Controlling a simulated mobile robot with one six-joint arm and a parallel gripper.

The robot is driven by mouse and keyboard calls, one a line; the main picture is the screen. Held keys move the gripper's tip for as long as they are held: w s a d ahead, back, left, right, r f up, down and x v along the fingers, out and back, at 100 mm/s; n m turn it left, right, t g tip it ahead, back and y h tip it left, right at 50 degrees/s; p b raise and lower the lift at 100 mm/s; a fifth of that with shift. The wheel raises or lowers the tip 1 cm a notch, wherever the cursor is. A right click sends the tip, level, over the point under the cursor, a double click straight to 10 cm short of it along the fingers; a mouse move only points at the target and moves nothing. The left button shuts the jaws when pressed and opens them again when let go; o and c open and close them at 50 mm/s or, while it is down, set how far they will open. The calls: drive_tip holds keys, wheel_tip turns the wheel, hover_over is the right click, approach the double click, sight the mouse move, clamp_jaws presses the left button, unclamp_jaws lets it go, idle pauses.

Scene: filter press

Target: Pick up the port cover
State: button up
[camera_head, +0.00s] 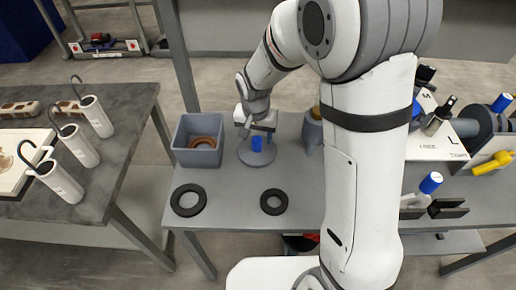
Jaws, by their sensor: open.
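A round grey disc with a blue knob, which looks like the port cover (257,158), lies flat on the grey bench near its back edge. My gripper (256,135) points down just above the blue knob, with its jaws open. I cannot tell whether the fingertips are beside the knob or still above it. The wrist and fingers hide part of the disc's far side.
A grey bin (178,144) holding brown rings stands close left of the cover. Two black rings (188,200) (274,201) lie in front. A grey container (312,130) stands to the right. A side table (30,208) at left carries white cylinders with hooks.

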sight(257, 139)
drive_tip(key=shift+w+f, duration=0.15)
drive_tip(key=shift+f, duration=1.35)
drive_tip(key=shift+c, duration=0.4)
clamp_jaws()
